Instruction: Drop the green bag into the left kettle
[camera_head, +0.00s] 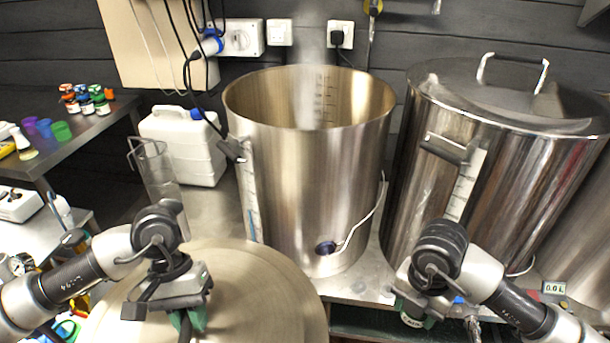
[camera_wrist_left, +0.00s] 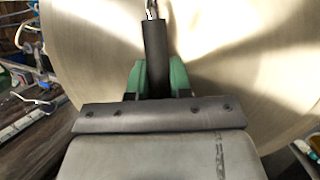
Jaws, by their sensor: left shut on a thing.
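The left kettle (camera_head: 300,190) is a tall, open steel pot at the centre of the head view, with steam above it. My left gripper (camera_head: 187,320) is in front of it, over a round steel lid (camera_head: 258,290). In the left wrist view its green fingertips (camera_wrist_left: 160,78) are shut on a black handle (camera_wrist_left: 154,50) with the lid's brushed disc behind. My right gripper (camera_head: 412,312) is low, in front of the right kettle (camera_head: 435,170). Green shows at its fingers, but I cannot tell whether that includes a bag. No green bag is clearly visible elsewhere.
The right kettle has its lid (camera_head: 510,95) on. A white canister (camera_head: 185,150) and a clear cylinder (camera_head: 155,170) stand left of the open kettle. A side table (camera_head: 85,145) holds small jars and coloured cups. A cable hangs near the open kettle's left rim.

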